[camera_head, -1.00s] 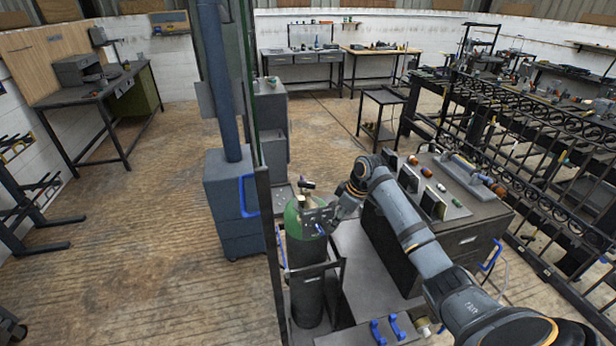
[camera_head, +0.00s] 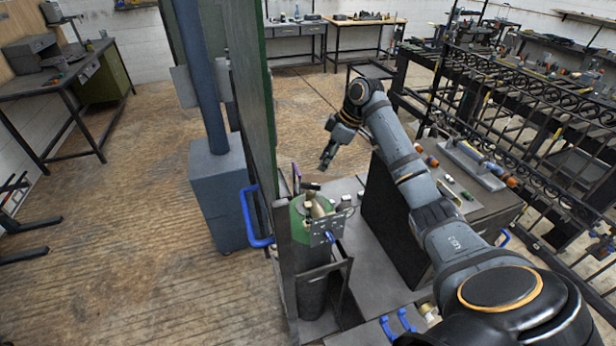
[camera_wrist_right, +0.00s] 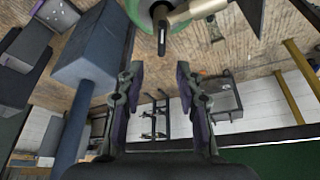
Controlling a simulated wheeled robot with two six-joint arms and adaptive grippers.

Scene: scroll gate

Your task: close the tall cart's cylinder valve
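The cylinder (camera_head: 299,232), with a green shoulder and dark body, stands upright in the cart frame (camera_head: 343,270). Its valve (camera_head: 311,195) has a pale body and a dark piece on top. My left gripper is not in view.
A tall dark-green panel (camera_head: 252,110) stands close left of the cylinder. A grey box with a blue column (camera_head: 219,185) is farther left. A dark cabinet (camera_head: 390,220) with small parts on top is at the right, under my right arm. Open floor lies left.

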